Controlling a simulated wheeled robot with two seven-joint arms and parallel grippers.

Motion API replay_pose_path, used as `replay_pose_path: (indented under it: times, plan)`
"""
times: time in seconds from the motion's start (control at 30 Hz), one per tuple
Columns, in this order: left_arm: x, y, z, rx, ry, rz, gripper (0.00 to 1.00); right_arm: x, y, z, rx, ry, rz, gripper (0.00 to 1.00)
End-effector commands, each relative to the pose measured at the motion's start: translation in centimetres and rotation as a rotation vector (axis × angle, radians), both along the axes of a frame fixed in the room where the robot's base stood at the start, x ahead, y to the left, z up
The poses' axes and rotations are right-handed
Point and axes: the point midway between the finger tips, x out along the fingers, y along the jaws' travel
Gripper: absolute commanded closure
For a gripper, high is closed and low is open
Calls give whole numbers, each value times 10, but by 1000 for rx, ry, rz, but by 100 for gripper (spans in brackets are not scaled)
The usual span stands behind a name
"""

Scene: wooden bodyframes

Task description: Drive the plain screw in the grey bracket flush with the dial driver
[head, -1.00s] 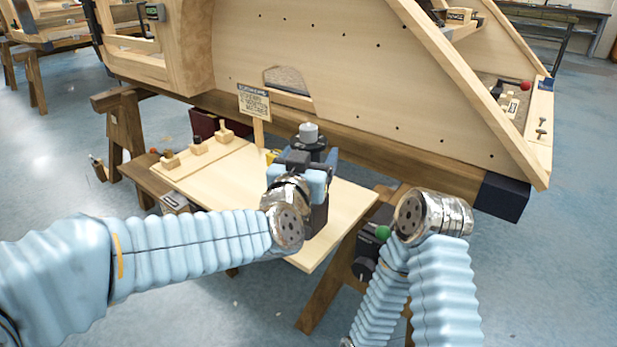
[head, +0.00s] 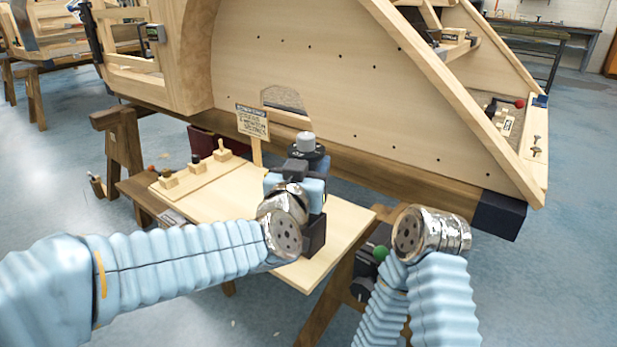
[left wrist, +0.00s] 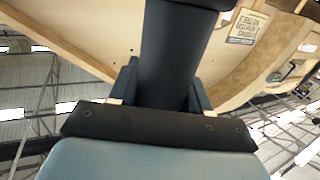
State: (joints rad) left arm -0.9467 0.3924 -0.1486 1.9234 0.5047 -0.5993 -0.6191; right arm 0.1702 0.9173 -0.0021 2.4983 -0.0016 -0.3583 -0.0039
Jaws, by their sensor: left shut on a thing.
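My left gripper (head: 296,187) is shut on a dark upright tool with a grey round cap, which looks like the dial driver (head: 306,146). It holds the driver over the pale board; whether the driver's base touches the board is hidden. In the left wrist view the driver's dark body (left wrist: 168,60) runs between the fingers. Two small screws (head: 537,146) stand on the ledge at the far right. I cannot make out the grey bracket or the plain screw in it for certain.

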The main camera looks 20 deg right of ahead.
Motion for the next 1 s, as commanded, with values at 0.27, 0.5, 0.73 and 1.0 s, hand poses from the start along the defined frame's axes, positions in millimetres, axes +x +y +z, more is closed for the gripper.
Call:
replay_pose_path:
  times: [0.27, 0.5, 0.73, 1.0]
  plan:
    - [0, 0, 63, -4, -5, 0, 92, 0, 0, 24, -1, -2, 0, 57]
    - [0, 0, 89, -2, -3, 1, 92, -2, 5, 40, 6, 3, 10, 57]
    - [0, 0, 107, -2, -3, 1, 92, -5, 12, 58, 15, 8, 21, 57]
    - [0, 0, 128, -3, -3, 1, 92, -8, 19, 80, 27, 12, 33, 57]
